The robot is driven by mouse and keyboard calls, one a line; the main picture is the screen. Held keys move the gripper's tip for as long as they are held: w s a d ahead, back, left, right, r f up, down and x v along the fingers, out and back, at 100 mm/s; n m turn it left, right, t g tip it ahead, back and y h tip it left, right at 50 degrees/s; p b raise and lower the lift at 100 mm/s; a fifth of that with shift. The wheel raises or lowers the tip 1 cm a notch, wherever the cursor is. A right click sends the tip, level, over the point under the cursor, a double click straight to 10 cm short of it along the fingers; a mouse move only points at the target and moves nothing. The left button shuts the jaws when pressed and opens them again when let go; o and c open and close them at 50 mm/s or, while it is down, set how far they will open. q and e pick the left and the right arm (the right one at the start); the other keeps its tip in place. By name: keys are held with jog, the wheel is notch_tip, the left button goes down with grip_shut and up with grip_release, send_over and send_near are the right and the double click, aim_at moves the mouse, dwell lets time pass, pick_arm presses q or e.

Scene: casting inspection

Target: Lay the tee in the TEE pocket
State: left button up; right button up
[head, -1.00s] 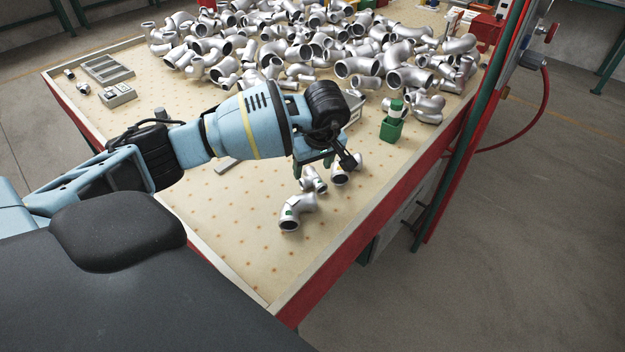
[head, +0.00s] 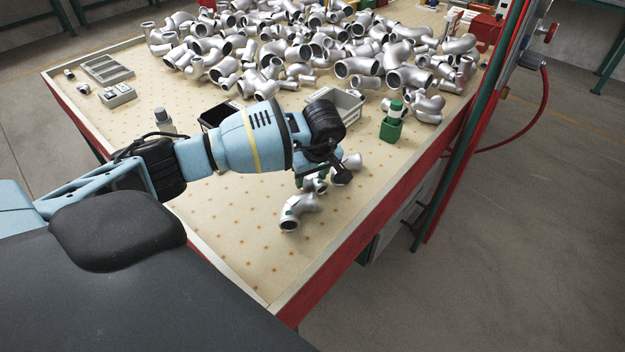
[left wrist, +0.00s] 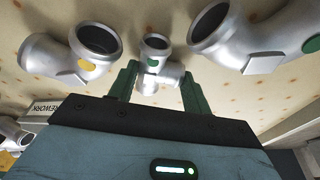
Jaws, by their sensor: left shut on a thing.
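The tee (left wrist: 155,58) is a small silver casting with a green dot. In the left wrist view it sits between the green fingers of my left gripper (left wrist: 158,88), which is shut on it. In the head view my left gripper (head: 314,180) is low over the table near its front right edge, and the tee (head: 321,184) shows only partly beneath it. I cannot make out a pocket marked TEE in either view.
A silver elbow with a green dot (head: 297,211) lies just in front of the gripper; another with a yellow dot (left wrist: 75,55) lies on its other side.

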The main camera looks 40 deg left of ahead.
aim_at(312, 178)
pick_arm(q)
notch_tip(312, 178, up, 10)
dwell(0.6)
